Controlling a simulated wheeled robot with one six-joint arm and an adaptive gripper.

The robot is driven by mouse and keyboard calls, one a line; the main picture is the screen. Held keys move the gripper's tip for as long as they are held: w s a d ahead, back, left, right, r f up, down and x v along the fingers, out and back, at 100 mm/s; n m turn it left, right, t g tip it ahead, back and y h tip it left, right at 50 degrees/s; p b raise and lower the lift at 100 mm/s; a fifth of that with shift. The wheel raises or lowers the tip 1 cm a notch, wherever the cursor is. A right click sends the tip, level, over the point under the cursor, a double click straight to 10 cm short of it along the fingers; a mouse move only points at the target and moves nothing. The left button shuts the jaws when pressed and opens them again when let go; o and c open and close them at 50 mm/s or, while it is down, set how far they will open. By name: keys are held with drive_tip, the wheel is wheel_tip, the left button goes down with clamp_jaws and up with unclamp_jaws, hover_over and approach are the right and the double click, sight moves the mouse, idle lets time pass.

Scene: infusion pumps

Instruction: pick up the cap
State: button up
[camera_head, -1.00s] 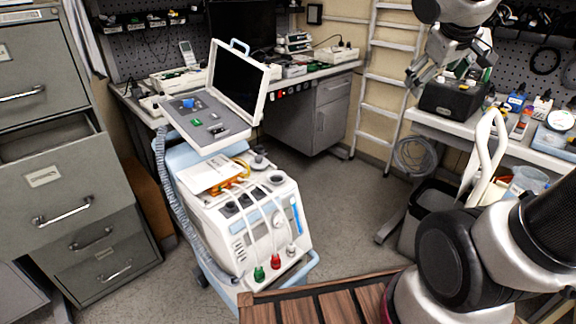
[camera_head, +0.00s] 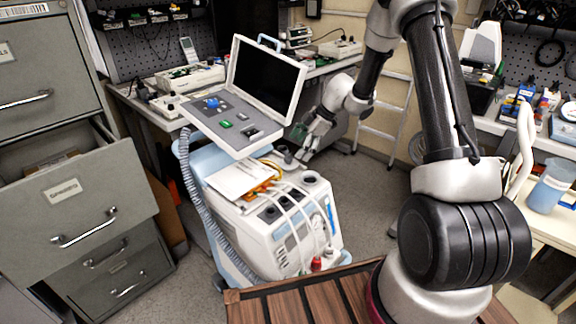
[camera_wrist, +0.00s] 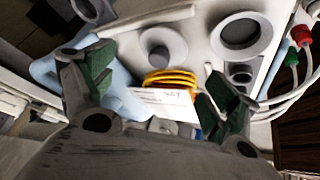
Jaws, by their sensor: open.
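A grey round cap with a raised middle knob (camera_wrist: 163,47) sits on top of the white machine (camera_wrist: 207,18), between my fingers as seen in the wrist view. In the head view it shows just left of my gripper as a small grey round piece (camera_head: 284,158). My gripper (camera_head: 300,142) is over the back right of the machine's top. In the wrist view its fingers (camera_wrist: 157,75) with green pads are spread and empty. The cap lies beyond the fingertips, and no contact shows.
A dark round port (camera_wrist: 240,34) is right of the cap. Yellow cable (camera_wrist: 170,78) and white papers (camera_head: 238,179) lie near it. An open monitor case (camera_head: 228,122) stands at the machine's back left. White hoses (camera_head: 300,215) run down the front. An open drawer (camera_head: 85,190) juts out at left.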

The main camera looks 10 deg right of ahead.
sight(290, 158)
drive_tip(key=x, duration=0.7)
drive_tip(key=shift+f, duration=0.1)
drive_tip(key=c, duration=0.9)
